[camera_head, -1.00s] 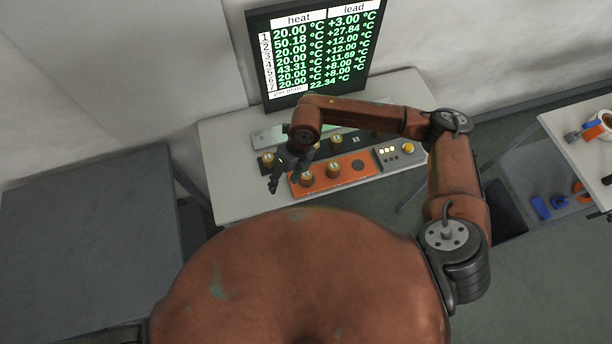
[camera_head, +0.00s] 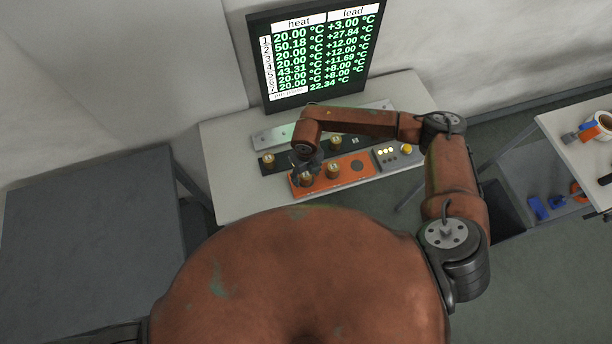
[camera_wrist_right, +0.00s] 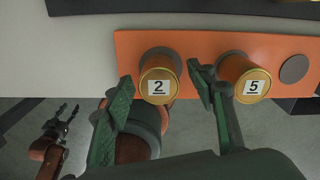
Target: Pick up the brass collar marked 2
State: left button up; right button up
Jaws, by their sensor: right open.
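The brass collar marked 2 (camera_wrist_right: 158,86) stands at the left end of the orange plate (camera_wrist_right: 206,44) in the right wrist view. In the head view it shows only partly (camera_head: 307,181) below my right gripper (camera_head: 307,172). My right gripper (camera_wrist_right: 163,90) is open; in its wrist view the collar lies between the two fingertips. I cannot tell whether either finger touches it. My left gripper (camera_wrist_right: 63,118) is far off at the lower left of the wrist view, small, with its fingers apart.
The brass collar marked 5 (camera_wrist_right: 252,86) stands just right of my right gripper's right finger. A bare grey disc (camera_wrist_right: 293,69) is beyond it. Behind the orange plate are a dark strip with collars (camera_head: 268,160) and a screen (camera_head: 318,50). A grey button box (camera_head: 398,155) stands at the right.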

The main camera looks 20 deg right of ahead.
jog(key=c, duration=1.3)
jog(key=shift+c, duration=0.2)
jog(key=shift+r, duration=0.15)
